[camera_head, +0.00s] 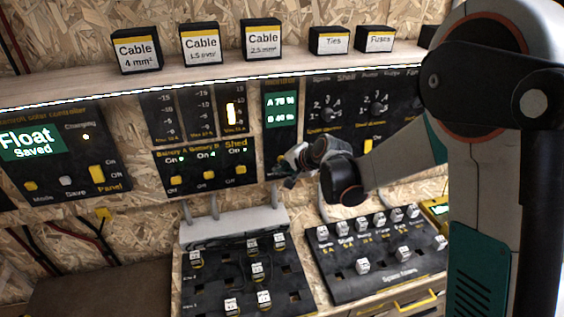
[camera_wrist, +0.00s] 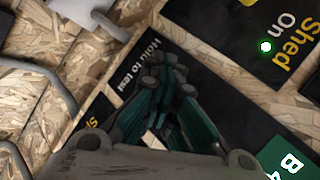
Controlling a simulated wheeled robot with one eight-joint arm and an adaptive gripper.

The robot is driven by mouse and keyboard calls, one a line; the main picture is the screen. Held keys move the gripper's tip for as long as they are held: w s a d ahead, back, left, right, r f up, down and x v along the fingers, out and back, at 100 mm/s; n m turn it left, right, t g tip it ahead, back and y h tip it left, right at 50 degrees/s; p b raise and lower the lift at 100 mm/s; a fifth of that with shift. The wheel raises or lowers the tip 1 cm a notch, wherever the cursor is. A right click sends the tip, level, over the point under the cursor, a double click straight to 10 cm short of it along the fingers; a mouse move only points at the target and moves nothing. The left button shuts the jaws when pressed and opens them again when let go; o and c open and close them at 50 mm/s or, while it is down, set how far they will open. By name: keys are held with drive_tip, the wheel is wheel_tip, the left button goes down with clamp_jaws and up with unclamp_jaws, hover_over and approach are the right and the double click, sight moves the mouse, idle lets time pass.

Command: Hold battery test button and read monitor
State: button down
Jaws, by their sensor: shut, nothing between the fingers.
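The black battery monitor panel (camera_head: 281,136) stands on the wall in the head view. Its green display (camera_head: 280,106) shows two lines, which look like A 75 % and B 40 %. The display's corner, with a "B 4", also shows in the wrist view (camera_wrist: 288,160). My gripper (camera_head: 287,168) is shut and empty at the panel's lower end. In the wrist view its fingertips (camera_wrist: 165,72) lie over the black panel beside the lettering "Hold to test" (camera_wrist: 139,58). The test button is hidden behind the fingers, and I cannot tell whether they touch or press it.
The Shed switch panel (camera_head: 205,168) is left of my gripper. The knob panel (camera_head: 345,105) is to the right. Two slanted boards, one with loose fuses (camera_head: 240,290) and one labelled spare fuses (camera_head: 375,285), lie below. Boxes such as Cable (camera_head: 261,40) stand on the shelf (camera_head: 80,82).

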drive_tip(key=shift+s+d, duration=0.15)
drive_tip(key=shift+s, duration=0.5)
drive_tip(key=shift+s, duration=0.15)
drive_tip(key=s, duration=0.2)
drive_tip(key=s+d, duration=0.1)
drive_tip(key=s, duration=0.1)
drive_tip(key=shift+s+d+b, duration=0.2)
drive_tip(key=shift+s+b, duration=0.05)
drive_tip(key=shift+b, duration=0.1)
drive_tip(key=s+d+r+n+h, duration=0.35)
drive_tip(key=s+d+r, duration=0.6)
drive_tip(key=s, duration=0.35)
drive_tip(key=s+d+n+h, duration=0.1)
drive_tip(key=s+d+n, duration=0.1)
drive_tip(key=s+d, duration=0.3)
drive_tip(key=s+d+n+h+b, duration=0.1)
drive_tip(key=s+d, duration=0.4)
drive_tip(key=s, duration=0.5)
drive_tip(key=shift+s+f+n+g+h, duration=0.2)
drive_tip(key=shift+s+n+g+h, duration=0.15)
drive_tip(key=shift+n, duration=0.3)
